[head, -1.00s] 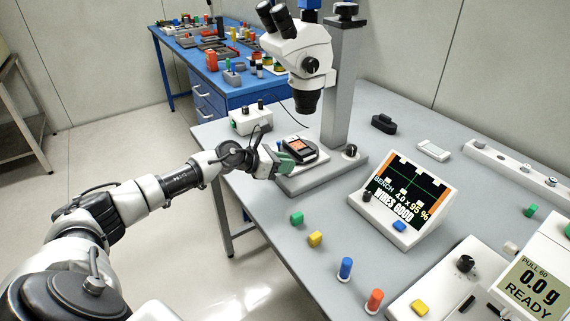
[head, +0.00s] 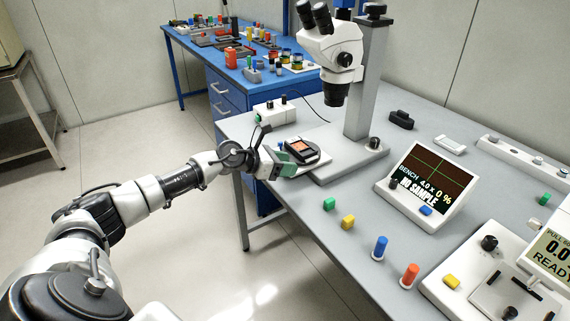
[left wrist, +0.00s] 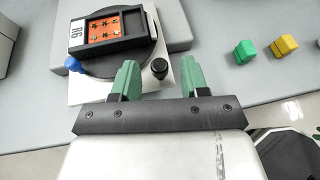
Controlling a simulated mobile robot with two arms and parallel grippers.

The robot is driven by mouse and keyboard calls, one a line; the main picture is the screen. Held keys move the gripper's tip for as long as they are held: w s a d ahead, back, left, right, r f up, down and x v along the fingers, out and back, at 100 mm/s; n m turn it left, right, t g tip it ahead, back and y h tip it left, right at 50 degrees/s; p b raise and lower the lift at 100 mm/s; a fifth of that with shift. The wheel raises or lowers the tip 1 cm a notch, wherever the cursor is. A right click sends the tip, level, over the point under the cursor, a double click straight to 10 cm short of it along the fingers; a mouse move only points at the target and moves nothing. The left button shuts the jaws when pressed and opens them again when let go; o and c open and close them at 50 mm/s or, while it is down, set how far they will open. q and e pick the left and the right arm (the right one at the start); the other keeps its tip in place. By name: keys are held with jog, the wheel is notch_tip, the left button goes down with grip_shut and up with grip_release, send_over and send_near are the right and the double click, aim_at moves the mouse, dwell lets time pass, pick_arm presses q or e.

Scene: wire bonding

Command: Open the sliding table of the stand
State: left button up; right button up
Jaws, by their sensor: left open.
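The stand (head: 362,95) carries a microscope (head: 330,50). Its sliding table, a pale plate (left wrist: 90,93) with a dark round disc, sits out to the left of the column in the head view, clear of the lens. A dark holder marked R6 (left wrist: 85,27) with an orange chip (left wrist: 104,30) lies on the disc. My left gripper (left wrist: 158,78) is open at the table's outer edge, its green fingers on either side of a black knob (left wrist: 160,68); I cannot tell whether they touch it. It also shows in the head view (head: 286,164). My right gripper is not in view.
A blue knob (left wrist: 75,65) is at the table's other corner. A white box (head: 276,111) stands behind my gripper. The display (head: 427,187) reads NO SAMPLE. Green (head: 329,203) and yellow (head: 348,221) blocks lie near the bench's front edge.

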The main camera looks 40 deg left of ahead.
pick_arm(q)
jog(key=shift+s+a, duration=0.1)
jog(key=b+v, duration=0.2)
jog(key=v, duration=0.8)
jog(key=shift+s+r, duration=0.15)
jog(key=shift+s, duration=0.05)
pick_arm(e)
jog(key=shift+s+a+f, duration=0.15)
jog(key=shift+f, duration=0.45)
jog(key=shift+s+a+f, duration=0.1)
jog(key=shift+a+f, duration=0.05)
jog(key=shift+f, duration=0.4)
pick_arm(q)
jog(key=shift+a, duration=0.1)
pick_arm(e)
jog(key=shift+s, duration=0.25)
